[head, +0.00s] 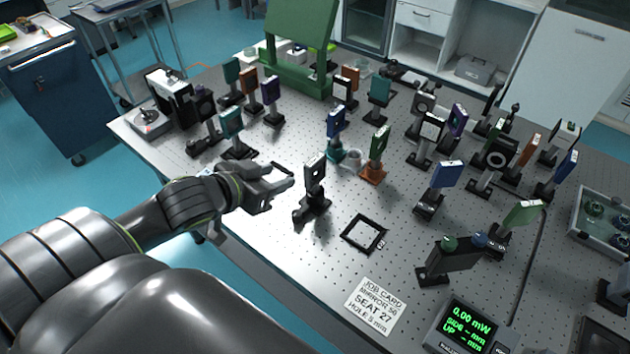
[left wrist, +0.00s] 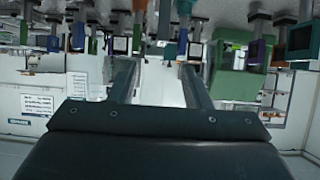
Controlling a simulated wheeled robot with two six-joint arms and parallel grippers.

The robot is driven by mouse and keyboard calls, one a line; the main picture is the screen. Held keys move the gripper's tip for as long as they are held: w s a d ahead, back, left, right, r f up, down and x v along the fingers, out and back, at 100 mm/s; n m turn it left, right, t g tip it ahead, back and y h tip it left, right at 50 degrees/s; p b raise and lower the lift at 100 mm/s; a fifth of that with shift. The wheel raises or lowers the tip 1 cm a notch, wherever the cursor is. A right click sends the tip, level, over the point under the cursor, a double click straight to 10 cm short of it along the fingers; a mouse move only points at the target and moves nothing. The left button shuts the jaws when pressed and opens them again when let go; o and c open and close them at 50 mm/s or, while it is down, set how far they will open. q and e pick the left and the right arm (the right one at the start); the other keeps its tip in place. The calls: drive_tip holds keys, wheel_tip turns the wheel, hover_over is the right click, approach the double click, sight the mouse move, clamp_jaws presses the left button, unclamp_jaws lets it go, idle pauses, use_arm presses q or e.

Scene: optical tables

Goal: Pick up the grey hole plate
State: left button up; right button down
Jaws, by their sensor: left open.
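A grey plate with a round dark hole (head: 423,104) stands on a post toward the back of the optical table. My right gripper is out of view.
Several coloured plates on posts crowd the perforated table (head: 270,225). A black square frame (head: 364,234) and a job card (head: 376,306) lie in front. A green stand (head: 300,45) rises behind.

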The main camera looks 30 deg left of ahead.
sight(315, 165)
use_arm(q)
drive_tip(key=x, duration=1)
drive_tip(key=shift+w+f, duration=0.35)
drive_tip(key=shift+w, duration=0.25)
drive_tip(key=shift+p+x, duration=0.45)
drive_tip(key=shift+x, duration=1.85)
drive_tip(key=shift+s+a+f, duration=0.1)
drive_tip(key=shift+a+f, duration=0.05)
clamp_jaws()
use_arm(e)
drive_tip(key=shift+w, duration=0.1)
